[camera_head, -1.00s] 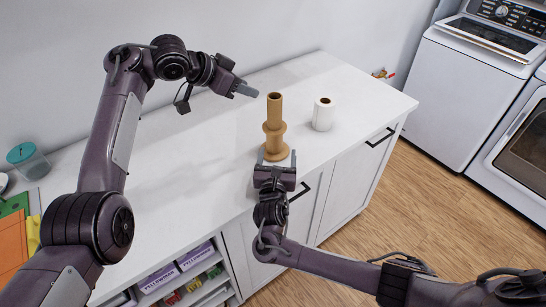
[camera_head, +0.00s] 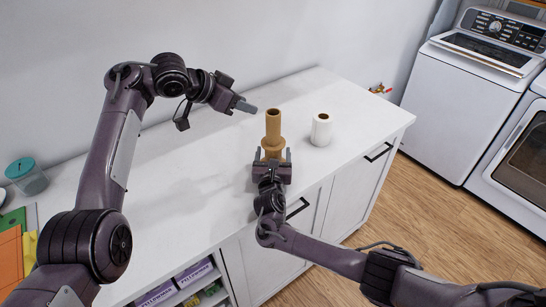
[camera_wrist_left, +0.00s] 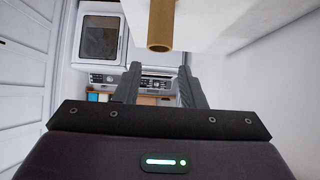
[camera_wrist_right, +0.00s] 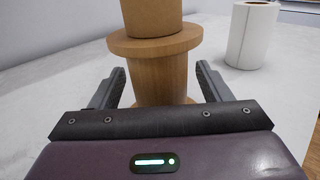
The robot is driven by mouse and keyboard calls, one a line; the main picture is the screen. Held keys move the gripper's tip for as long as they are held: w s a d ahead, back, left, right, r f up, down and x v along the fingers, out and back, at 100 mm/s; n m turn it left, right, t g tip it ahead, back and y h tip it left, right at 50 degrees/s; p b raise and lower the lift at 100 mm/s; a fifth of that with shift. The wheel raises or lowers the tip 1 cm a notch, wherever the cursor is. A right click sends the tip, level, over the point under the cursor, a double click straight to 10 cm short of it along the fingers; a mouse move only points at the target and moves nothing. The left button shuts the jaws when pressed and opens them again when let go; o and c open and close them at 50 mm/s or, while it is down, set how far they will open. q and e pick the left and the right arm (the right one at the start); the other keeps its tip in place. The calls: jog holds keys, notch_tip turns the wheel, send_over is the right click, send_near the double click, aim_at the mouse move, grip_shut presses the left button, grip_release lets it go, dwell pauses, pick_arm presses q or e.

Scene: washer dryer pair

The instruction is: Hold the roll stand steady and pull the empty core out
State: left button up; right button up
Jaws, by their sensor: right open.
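The brown wooden roll stand (camera_head: 273,143) stands upright on the white counter, with the empty cardboard core (camera_head: 273,122) upright on its top. In the right wrist view the stand's post (camera_wrist_right: 162,78) rises between my right fingers, below a round flange, with the core (camera_wrist_right: 152,18) above. My right gripper (camera_head: 273,153) is open, one finger on each side of the post, with small gaps visible. My left gripper (camera_head: 250,108) is open and empty, to the left of the core's top. The core's open end (camera_wrist_left: 160,40) shows beyond its fingers in the left wrist view. The stand's base is mostly hidden.
A white paper roll (camera_head: 321,129) stands on the counter to the right of the stand. The counter (camera_head: 185,180) between is clear. A washer (camera_head: 463,95) stands beyond the counter's right end.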

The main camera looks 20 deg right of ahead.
jog(key=shift+c, duration=0.3)
jog(key=c, duration=1.2)
pick_arm(q)
jog(key=o, duration=0.4)
jog(key=shift+w+a+f, duration=0.1)
jog(key=shift+w+a, duration=0.1)
jog(key=shift+w, duration=0.05)
pick_arm(e)
jog(key=shift+c, duration=0.3)
pick_arm(q)
jog(key=shift+o, duration=0.9)
jog(key=w+a+f+n+t, duration=0.1)
jog(key=w, duration=0.1)
jog(key=w+a+f+n+t, duration=0.1)
jog(key=w+a+n+t, duration=0.1)
jog(key=shift+f+t, duration=0.2)
jog(key=shift+t, duration=0.1)
jog(key=n+t+h, duration=0.2)
jog(key=t+h, duration=0.1)
jog(key=t, duration=0.2)
send_near(269, 116)
jog(key=x, duration=1.2)
jog(key=shift+c, duration=0.3)
